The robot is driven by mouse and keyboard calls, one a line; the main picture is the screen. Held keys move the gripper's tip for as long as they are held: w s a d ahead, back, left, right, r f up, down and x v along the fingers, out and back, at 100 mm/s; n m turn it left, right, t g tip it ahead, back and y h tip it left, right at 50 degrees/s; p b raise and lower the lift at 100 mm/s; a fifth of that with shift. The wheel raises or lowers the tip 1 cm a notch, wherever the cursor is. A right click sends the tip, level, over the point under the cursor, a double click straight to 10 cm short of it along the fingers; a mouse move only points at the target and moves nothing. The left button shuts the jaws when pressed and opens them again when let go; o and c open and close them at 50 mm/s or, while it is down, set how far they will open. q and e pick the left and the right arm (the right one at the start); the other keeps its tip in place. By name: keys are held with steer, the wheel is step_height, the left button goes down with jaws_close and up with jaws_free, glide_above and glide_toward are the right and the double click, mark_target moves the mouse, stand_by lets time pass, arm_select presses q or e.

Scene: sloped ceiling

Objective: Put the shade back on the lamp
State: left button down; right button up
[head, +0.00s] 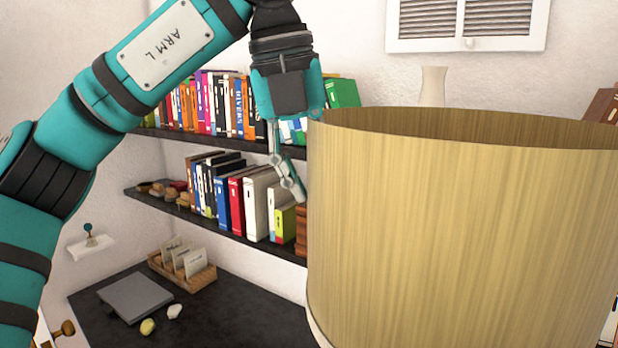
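The lampshade (455,235) is a large tan drum with a wood-like grain. It fills the right half of the head view, close to the camera, upright with its open top rim showing. A pale band edges its bottom left. My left gripper (300,180) points down at the shade's left edge. One finger hangs just left of that edge; the other is hidden, apparently behind the shade. I cannot tell whether the fingers grip the shade. The lamp base is not visible. My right gripper is out of view.
A dark desk (230,318) holds a grey laptop-like slab (135,296) and a wooden card holder (182,268). Two wall shelves of books (235,205) stand behind my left gripper. A pale vase (433,86) shows behind the shade. The shade blocks much of the right side.

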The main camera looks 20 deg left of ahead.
arm_select(q)
steer(key=s+a+b+x, duration=0.1)
steer(key=b+x, duration=0.7)
steer(key=x, duration=0.1)
steer(key=s+a+b+x, duration=0.1)
steer(key=s+b+x, duration=0.1)
steer(key=b+x, duration=0.5)
steer(key=shift+s+b+x, duration=0.25)
steer(key=shift+b+x, duration=0.1)
steer(key=shift+x, duration=1)
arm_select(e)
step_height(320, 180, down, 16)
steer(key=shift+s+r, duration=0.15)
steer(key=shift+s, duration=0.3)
arm_select(q)
steer(key=shift+f, duration=0.1)
steer(key=c, duration=1.4)
jaws_free()
